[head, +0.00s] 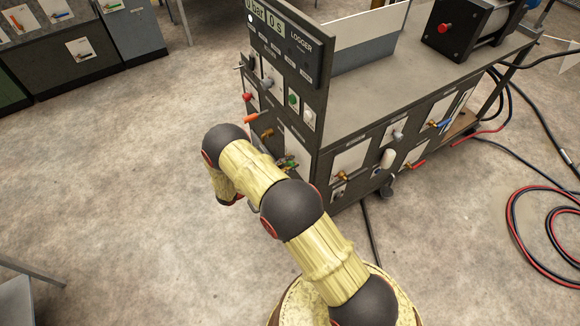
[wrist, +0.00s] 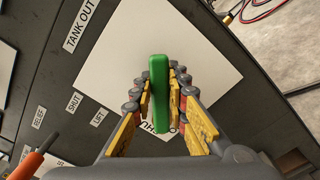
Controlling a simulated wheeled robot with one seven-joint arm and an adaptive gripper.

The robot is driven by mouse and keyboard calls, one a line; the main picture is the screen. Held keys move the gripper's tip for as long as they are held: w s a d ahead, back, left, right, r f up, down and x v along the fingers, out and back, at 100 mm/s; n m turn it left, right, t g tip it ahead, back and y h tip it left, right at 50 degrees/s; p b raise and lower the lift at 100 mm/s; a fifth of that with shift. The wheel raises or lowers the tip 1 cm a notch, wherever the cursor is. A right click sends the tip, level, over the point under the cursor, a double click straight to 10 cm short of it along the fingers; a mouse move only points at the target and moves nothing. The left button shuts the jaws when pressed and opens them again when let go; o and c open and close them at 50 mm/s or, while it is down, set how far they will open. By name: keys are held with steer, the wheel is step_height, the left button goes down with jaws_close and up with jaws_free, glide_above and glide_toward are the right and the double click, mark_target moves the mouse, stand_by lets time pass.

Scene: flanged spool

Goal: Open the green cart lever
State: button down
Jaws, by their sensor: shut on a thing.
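The green cart lever (wrist: 158,62) stands in the middle of the wrist view, in front of a white plate (wrist: 112,55) on the dark cart panel. A "TANK OUT" label is beside the plate. My gripper (wrist: 161,84) has one yellow-padded finger on each side of the lever and is shut on it. The lever runs lengthwise between the fingers, its far end sticking out past the tips. In the head view my arm covers most of the gripper, and only a small green bit (head: 290,164) shows beside it on the panel.
An orange-handled lever (wrist: 27,165) is close by at lower left in the wrist view. Hoses (head: 520,215) lie on the floor at right.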

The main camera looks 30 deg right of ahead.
steer(key=w+n, duration=0.1)
steer(key=w+r+n, duration=0.1)
steer(key=n, duration=0.1)
steer(key=shift+r+n, duration=0.2)
steer(key=shift+n, duration=0.1)
steer(key=shift+w+a+r+n, duration=0.1)
steer(key=shift+w+r+n, duration=0.1)
steer(key=shift+w+n, duration=0.55)
steer(key=shift+w+r+n, duration=0.2)
steer(key=shift+w+n, duration=0.1)
steer(key=shift+n, duration=0.85)
steer(key=c, duration=1.7)
jaws_free()
steer(key=a, duration=1.2)
steer(key=shift+s, duration=0.15)
